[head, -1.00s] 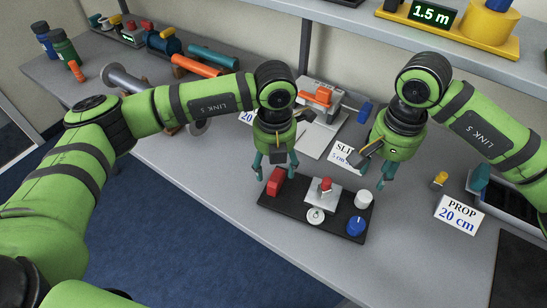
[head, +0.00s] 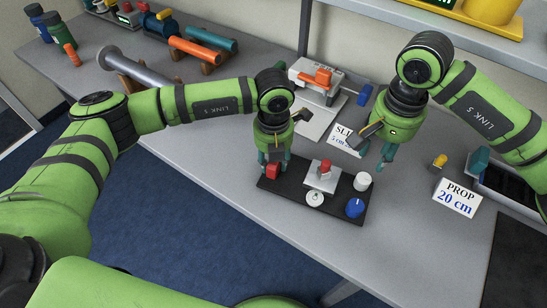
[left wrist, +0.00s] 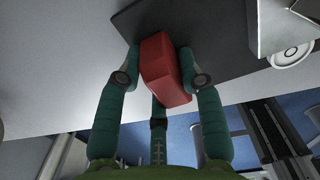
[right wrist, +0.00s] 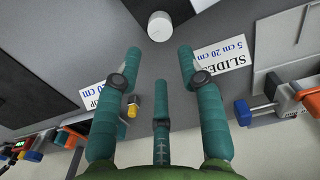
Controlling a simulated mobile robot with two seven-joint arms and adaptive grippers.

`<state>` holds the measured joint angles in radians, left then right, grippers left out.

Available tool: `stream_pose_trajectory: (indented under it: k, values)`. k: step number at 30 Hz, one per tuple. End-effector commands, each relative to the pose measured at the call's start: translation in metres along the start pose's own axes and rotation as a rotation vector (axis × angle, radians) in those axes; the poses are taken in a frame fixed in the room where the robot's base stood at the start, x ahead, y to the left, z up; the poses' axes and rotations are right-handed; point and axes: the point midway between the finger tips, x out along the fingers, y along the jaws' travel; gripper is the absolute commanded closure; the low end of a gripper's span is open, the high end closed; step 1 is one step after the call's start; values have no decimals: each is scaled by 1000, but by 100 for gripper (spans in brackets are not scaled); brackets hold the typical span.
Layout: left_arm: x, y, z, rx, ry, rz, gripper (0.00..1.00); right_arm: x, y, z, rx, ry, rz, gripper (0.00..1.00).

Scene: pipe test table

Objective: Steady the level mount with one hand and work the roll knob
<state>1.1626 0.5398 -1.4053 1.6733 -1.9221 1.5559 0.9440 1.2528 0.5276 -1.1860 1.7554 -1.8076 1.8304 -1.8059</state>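The level mount is a black base plate (head: 292,191) on the table. It carries a red block (head: 272,171) at its left end, a tilted grey plate (head: 322,178) with a red piece on top, a white round dial (head: 315,198), a white cylinder (head: 362,181) and a blue knob (head: 355,207). My left gripper (head: 273,160) is down at the red block. My right gripper (head: 376,160) is open and empty above the white cylinder, which also shows in the right wrist view (right wrist: 160,26).
A slide device (head: 318,80) with a "SLIDE" card (head: 345,138) stands behind the mount. A "PROP 20 cm" card (head: 455,197) and a dark tray (head: 510,187) are to the right. Pipes (head: 195,52) lie at the back left. The table's front edge is close to the mount.

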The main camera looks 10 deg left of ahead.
Motion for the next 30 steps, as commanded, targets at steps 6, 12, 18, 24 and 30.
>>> stream_pose_trajectory:
  k: [6, 12, 18, 24, 30]
  values:
    - [0, 0, 0, 0, 1, 0, 100, -2, 0, 0, 89, 1, 0, 38]
    - [0, 0, 0, 0, 1, 0, 100, -6, 0, -1, 434, 2, 0, 38]
    - [0, 0, 0, 0, 1, 0, 100, -11, 0, 0, 853, 2, 0, 38]
    - [0, 0, 0, 0, 1, 0, 100, -14, -1, 0, 1154, 1, -1, 38]
    - [0, 0, 0, 0, 1, 0, 100, -14, 0, 0, 1274, -1, 2, 38]
